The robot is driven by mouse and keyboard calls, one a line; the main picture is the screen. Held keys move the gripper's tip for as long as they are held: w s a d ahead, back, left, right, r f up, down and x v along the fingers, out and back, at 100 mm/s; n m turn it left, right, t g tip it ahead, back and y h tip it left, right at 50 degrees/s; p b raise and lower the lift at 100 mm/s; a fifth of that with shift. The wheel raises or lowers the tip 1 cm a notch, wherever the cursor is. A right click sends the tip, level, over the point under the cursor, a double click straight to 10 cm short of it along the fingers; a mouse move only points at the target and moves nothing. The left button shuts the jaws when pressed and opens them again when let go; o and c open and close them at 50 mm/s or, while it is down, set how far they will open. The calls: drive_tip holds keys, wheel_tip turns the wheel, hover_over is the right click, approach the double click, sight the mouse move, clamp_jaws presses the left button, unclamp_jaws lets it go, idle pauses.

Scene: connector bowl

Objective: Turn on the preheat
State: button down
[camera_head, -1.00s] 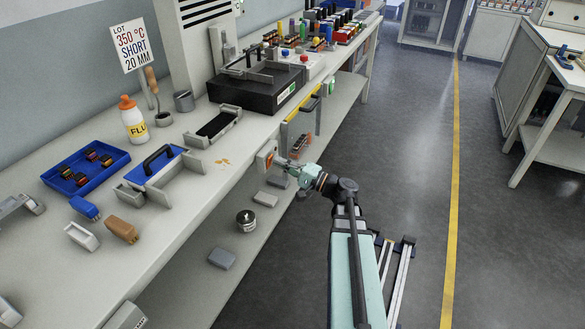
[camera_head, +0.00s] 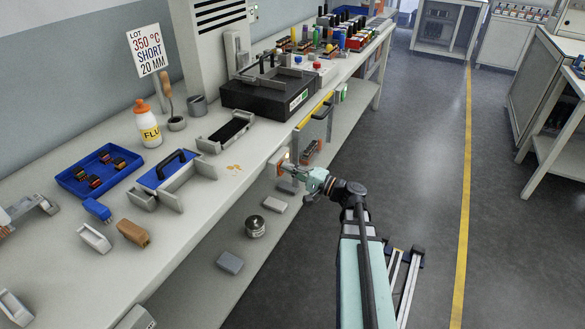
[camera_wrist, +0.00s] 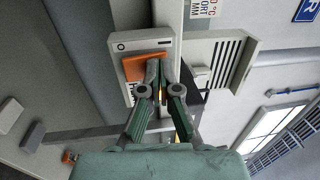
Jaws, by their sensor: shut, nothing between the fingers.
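The preheat switch is an orange rocker (camera_wrist: 143,67) on a pale grey box (camera_wrist: 121,43) at the bench's front edge. In the head view the box (camera_head: 274,164) is small, left of my gripper. My gripper (camera_wrist: 157,66) is shut and empty, its fingertips in front of the orange rocker and covering its right part in the wrist view. In the head view my gripper (camera_head: 296,167) points left at the box. I cannot tell whether the tips touch the rocker. A circle mark shows on the box's face; the rocker's position is unclear.
The bench (camera_head: 200,235) carries a blue tray (camera_head: 100,172), a flux bottle (camera_head: 148,128) and a black machine (camera_head: 268,92). A yellow-edged panel (camera_head: 316,112) hangs just beyond the box. A lower shelf (camera_head: 262,226) holds several small items.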

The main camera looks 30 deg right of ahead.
drive_tip(key=s+d+r, duration=0.2)
drive_tip(key=s+d, duration=0.6)
drive_tip(key=s, duration=0.3)
drive_tip(key=shift+d+r+b, duration=0.2)
drive_tip(key=shift+r+b, duration=0.15)
drive_tip(key=shift+f, duration=0.1)
